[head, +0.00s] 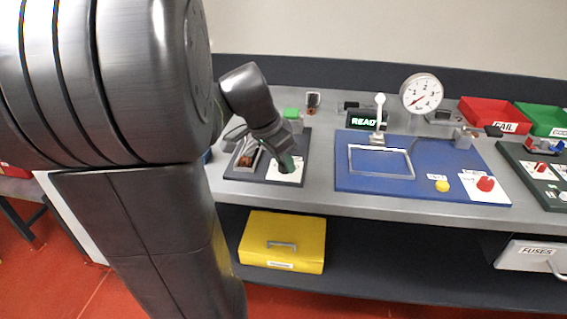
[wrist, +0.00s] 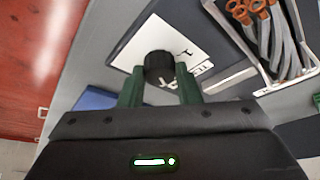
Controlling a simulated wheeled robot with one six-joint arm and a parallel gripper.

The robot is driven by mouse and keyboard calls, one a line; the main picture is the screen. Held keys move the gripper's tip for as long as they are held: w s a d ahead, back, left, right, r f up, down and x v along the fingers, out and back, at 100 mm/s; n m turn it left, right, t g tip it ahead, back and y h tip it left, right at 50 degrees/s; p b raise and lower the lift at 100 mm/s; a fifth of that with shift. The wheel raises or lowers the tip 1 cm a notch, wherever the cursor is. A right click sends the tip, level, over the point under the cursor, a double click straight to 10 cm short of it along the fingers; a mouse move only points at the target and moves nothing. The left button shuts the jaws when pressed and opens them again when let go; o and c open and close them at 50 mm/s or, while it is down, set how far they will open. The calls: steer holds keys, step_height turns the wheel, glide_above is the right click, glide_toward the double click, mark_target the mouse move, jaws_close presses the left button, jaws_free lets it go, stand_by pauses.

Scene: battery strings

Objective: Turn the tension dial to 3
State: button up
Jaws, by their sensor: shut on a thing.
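A black round dial knob (wrist: 158,66) stands on a white printed card (wrist: 188,45) in the wrist view. My gripper (wrist: 159,78) is shut on the knob, with one green finger on each side of it. In the head view my gripper (head: 286,163) reaches down over the white card (head: 293,177), at the front of a dark board on the left of the bench. The arm and fingers largely hide the knob there. The card's print is only partly visible, and I cannot read the dial's setting.
Beside the card is a tray with orange-ended grey parts (wrist: 262,22). A blue board (head: 440,165) to the right carries a white lever, a yellow button and a red knob (head: 486,184). A gauge (head: 421,94) and a READY display (head: 367,121) stand behind. A yellow case (head: 283,230) is below.

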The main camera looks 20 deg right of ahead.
steer(key=m+g, duration=0.2)
steer(key=m, duration=0.4)
steer(key=shift+w, duration=0.15)
stand_by(0.3)
steer(key=o, duration=1)
steer(key=v, duration=0.4)
steer(key=p+v, duration=0.1)
steer(key=v, duration=0.4)
steer(key=p+v, duration=0.1)
steer(key=v, duration=0.4)
steer(key=shift+w, duration=0.3)
steer(key=shift+d+f, duration=0.1)
steer(key=shift+f, duration=0.05)
